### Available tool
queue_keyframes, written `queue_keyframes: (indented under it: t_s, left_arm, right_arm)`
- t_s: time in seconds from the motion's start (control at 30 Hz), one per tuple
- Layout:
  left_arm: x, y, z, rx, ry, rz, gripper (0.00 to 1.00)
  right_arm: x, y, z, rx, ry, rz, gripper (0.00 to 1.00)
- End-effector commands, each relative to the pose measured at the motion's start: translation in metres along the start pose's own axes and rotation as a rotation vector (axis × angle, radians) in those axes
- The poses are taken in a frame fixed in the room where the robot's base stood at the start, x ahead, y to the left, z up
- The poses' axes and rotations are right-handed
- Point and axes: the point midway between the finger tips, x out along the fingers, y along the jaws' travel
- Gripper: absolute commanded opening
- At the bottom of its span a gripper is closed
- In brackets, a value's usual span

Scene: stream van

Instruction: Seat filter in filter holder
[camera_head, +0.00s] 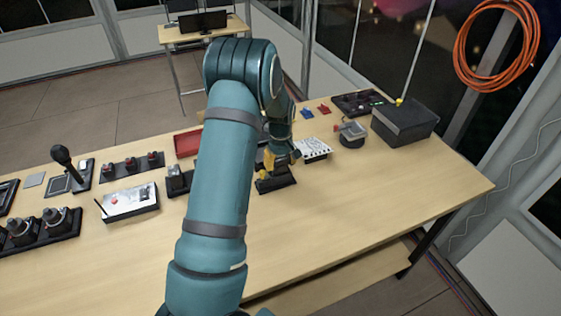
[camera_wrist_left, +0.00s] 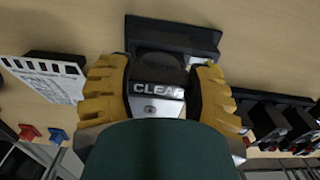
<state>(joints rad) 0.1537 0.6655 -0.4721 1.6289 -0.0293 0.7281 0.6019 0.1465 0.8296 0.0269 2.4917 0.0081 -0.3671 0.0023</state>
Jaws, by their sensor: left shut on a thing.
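My left gripper (camera_head: 277,160) has yellow fingers and is low over the table, just above a black filter holder (camera_head: 278,183). In the left wrist view the gripper (camera_wrist_left: 160,92) is shut on a dark filter (camera_wrist_left: 158,89) marked "CLEAR", with one finger on each side. The black holder (camera_wrist_left: 206,40) lies right behind the filter in that view, with a dark round shape partly showing. The filter overlaps the holder; I cannot tell whether it touches or sits in it. My right gripper is in neither view.
A white slotted panel (camera_head: 314,149) stands right of the holder, with a grey round-topped device (camera_head: 352,134) and a dark box (camera_head: 405,123) beyond. A red tray (camera_head: 187,144) and a white box (camera_head: 130,202) are left. The front right tabletop (camera_head: 390,195) is clear.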

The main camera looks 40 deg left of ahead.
Motion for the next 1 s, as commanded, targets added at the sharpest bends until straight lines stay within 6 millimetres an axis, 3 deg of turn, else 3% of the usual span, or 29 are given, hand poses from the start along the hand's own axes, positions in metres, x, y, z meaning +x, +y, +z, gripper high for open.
queue_keyframes:
  t_s: [1.0]
  left_arm:
    - [0.024, 0.000, 0.000, 0.000, 0.000, 0.000, 0.15]
  right_arm:
    - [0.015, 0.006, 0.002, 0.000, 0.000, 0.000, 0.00]
